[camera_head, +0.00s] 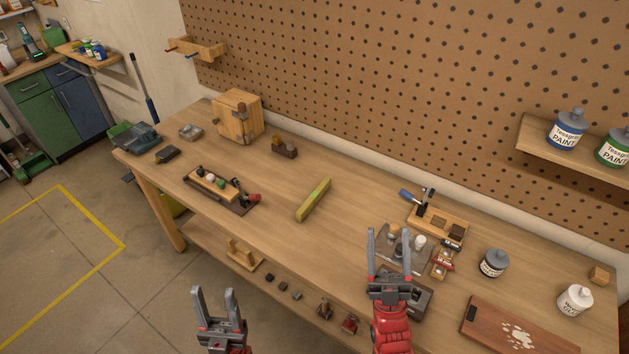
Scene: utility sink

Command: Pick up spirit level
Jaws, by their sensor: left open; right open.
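The spirit level (314,200) is a yellow-green bar lying flat near the middle of the wooden workbench (340,245). It is clear of both grippers, with bare wood around it. My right gripper (389,243) is open and points up the picture, to the right of and below the level, in front of a grey tray with small items. My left gripper (213,294) is open and empty, low in the picture in front of the bench's front edge, to the left of and below the level.
A wooden box (238,117) and a brown block (285,147) stand behind.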

